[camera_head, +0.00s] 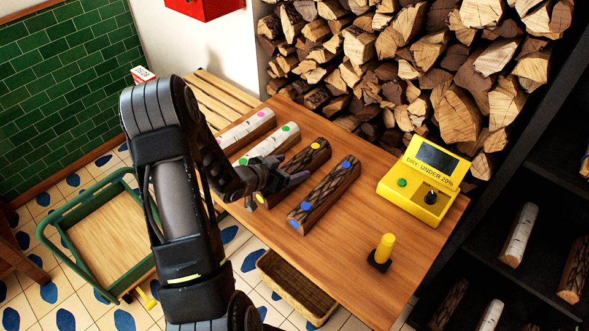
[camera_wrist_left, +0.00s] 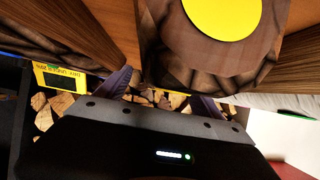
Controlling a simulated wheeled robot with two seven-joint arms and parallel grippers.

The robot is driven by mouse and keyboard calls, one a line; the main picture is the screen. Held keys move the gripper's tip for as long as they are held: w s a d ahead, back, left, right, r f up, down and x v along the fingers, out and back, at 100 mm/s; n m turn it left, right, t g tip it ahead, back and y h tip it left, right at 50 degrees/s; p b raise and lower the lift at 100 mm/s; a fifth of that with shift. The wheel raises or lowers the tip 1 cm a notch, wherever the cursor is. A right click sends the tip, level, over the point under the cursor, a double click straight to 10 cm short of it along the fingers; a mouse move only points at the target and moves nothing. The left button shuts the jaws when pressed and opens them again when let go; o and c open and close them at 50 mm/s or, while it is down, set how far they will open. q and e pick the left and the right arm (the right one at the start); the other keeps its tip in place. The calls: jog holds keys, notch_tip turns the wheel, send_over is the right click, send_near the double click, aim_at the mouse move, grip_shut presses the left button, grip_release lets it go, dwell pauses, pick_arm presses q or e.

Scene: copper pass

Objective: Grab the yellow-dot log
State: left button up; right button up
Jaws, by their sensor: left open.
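The yellow-dot log (camera_head: 310,158) is a dark-barked split log lying on the wooden table, between the green-dot log and the blue-dot log. One yellow dot shows near its far end and another near its close end. My left gripper (camera_head: 288,181) is open over its near part, and my wrist hides some of it. In the left wrist view the yellow-dot log (camera_wrist_left: 205,62) is very close, its large yellow dot at the top. The fingers of my left gripper (camera_wrist_left: 163,96) show near its lower edge; I cannot tell whether they touch it. My right gripper is out of view.
Beside it lie the white-barked green-dot log (camera_head: 270,143), the pink-dot log (camera_head: 246,130) and the dark blue-dot log (camera_head: 325,195). A yellow meter (camera_head: 408,187) and yellow-handled tool (camera_head: 384,250) stand on the table (camera_head: 345,250)'s right side. A green cart (camera_head: 75,215) stands left.

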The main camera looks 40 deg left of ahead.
pick_arm(q)
jog(key=shift+c, duration=0.5)
grip_shut()
dwell(0.7)
jog(key=shift+r, duration=0.1)
